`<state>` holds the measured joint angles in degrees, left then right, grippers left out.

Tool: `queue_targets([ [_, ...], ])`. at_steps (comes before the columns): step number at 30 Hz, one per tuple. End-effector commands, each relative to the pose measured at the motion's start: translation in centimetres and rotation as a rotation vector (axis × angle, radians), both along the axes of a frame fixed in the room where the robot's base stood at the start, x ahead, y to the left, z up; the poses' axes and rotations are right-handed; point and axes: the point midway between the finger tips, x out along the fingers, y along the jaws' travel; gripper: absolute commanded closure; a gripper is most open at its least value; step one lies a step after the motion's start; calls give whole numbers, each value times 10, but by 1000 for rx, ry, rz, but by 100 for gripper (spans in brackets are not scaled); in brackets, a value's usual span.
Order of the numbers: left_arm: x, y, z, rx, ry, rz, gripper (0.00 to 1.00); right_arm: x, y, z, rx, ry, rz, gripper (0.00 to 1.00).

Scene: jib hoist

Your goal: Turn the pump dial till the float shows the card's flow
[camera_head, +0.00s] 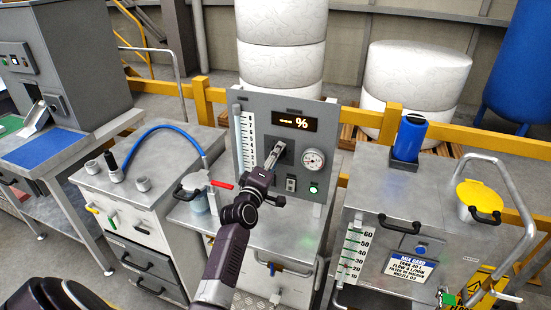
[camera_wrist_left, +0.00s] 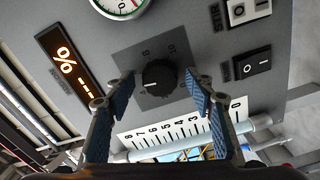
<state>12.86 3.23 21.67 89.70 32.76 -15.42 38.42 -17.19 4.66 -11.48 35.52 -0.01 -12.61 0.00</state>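The black pump dial (camera_wrist_left: 158,76) sits on a dark square plate with numbers around it. In the left wrist view my left gripper (camera_wrist_left: 160,94) is open, its blue-padded fingers apart on either side of the dial. In the head view my left gripper (camera_head: 272,158) is at the panel and hides the dial. The flow scale (camera_head: 247,142) with its tube stands left of it and also shows in the left wrist view (camera_wrist_left: 190,126). I cannot make out the float. The mix card (camera_head: 409,271) has a flow line too small to read surely. My right gripper is not in view.
A red-handled valve (camera_head: 221,184) is left of my gripper. A steel cabinet (camera_head: 370,190) stands to the right.

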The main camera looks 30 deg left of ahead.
Motion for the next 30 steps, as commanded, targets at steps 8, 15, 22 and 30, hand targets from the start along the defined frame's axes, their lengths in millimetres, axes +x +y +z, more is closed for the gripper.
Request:
queue_targets([
  [8, -1, 0, 0, 1, 1, -1, 49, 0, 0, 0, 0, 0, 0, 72],
  [15, -25, -7, -2, 0, 3, -1, 49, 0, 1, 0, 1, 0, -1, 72],
  [22, -71, -17, -2, 0, 3, 0, 49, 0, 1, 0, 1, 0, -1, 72],
  [30, -109, -26, -1, 0, 1, -1, 49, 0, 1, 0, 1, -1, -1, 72],
])
